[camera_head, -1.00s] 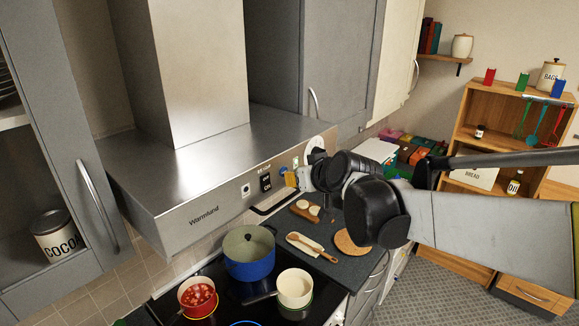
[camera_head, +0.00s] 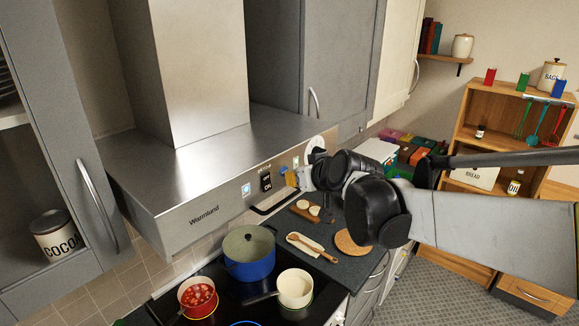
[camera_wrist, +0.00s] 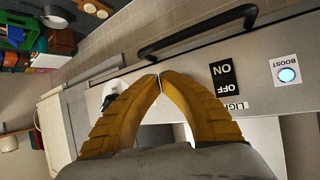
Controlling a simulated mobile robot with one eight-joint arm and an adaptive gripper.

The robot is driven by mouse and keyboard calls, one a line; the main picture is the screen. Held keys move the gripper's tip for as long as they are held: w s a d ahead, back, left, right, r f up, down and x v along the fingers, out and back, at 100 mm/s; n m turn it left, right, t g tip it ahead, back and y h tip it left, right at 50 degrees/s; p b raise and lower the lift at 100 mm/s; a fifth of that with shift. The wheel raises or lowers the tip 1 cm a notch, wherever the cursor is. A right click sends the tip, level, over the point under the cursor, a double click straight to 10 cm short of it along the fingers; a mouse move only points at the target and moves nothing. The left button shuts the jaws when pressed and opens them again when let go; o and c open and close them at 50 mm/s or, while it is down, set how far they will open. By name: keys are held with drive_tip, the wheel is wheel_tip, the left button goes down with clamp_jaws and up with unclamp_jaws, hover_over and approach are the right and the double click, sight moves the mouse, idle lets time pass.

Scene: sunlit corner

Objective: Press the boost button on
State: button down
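The boost button (camera_head: 246,189) sits on a white plate on the front of the steel range hood (camera_head: 205,215). It glows bluish white. In the wrist view the button (camera_wrist: 287,74) is lit on its plate marked BOOST, at the right. My gripper (camera_head: 291,179) is beside the hood front, to the right of the button and apart from it. In the wrist view the yellow fingers of my gripper (camera_wrist: 159,77) come together at their tips with nothing between them.
A black ON/OFF light switch (camera_head: 266,181) lies between the button and my gripper. A black rail (camera_wrist: 195,30) runs along the hood's edge. Below stand a blue pot (camera_head: 250,262), a cream pan (camera_head: 295,287) and a red pot (camera_head: 198,298) on the hob.

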drive_tip(key=shift+s+d, duration=0.2)
drive_tip(key=shift+d, duration=0.05)
drive_tip(key=shift+s+d, duration=0.95)
drive_tip(key=shift+d, duration=0.25)
drive_tip(key=shift+s+d, duration=0.9)
drive_tip(key=shift+d, duration=0.25)
